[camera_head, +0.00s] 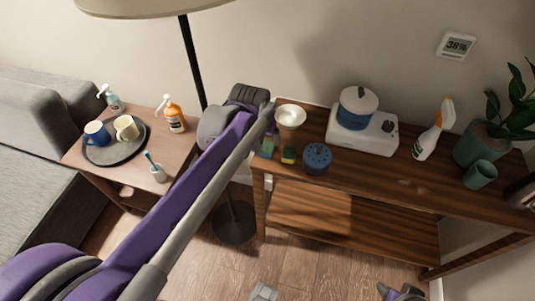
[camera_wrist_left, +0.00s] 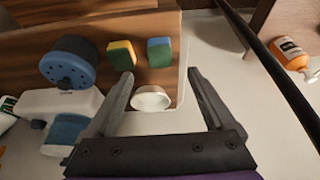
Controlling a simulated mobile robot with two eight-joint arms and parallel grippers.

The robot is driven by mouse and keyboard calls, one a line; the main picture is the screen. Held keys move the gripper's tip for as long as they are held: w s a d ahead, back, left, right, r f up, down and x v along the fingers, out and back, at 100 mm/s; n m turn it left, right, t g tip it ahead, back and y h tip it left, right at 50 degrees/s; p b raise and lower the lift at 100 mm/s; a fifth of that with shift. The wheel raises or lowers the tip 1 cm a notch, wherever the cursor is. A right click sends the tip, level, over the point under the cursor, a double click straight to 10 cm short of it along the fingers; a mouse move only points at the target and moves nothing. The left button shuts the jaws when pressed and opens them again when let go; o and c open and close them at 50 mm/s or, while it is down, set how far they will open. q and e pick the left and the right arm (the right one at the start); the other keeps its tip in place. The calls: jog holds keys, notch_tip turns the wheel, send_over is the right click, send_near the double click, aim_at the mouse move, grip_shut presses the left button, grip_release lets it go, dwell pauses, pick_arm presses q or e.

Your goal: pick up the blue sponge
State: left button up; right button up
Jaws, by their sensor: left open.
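The blue sponge (camera_wrist_left: 159,52), blue on one side and green on the other, stands near the wooden shelf's edge in the left wrist view. In the head view the sponge (camera_head: 268,146) is at the shelf's left end, partly hidden by my left arm. My left gripper (camera_wrist_left: 160,74) is open and empty. In the left wrist view its fingertips lie either side of the sponge's line, with the sponge just beyond them; the height gap is hard to judge. Grey and purple parts of mine show at the bottom of the head view; the right gripper's jaws cannot be made out.
A yellow-green sponge (camera_wrist_left: 121,55) stands close beside the blue one. A white bowl (camera_wrist_left: 151,98) shows between the fingers. A blue round holder with holes (camera_head: 317,157) and a white appliance with a blue pot (camera_head: 356,109) stand farther right. A lamp pole (camera_head: 193,62) is left.

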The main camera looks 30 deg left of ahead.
aim_at(267, 147)
pick_arm(q)
jog(key=x, duration=0.3)
jog(key=shift+r, duration=0.1)
jog(key=b+x, duration=0.1)
jog(key=x, duration=0.5)
jog(key=shift+w+r+b, duration=0.1)
jog(key=shift+b, duration=0.2)
grip_shut()
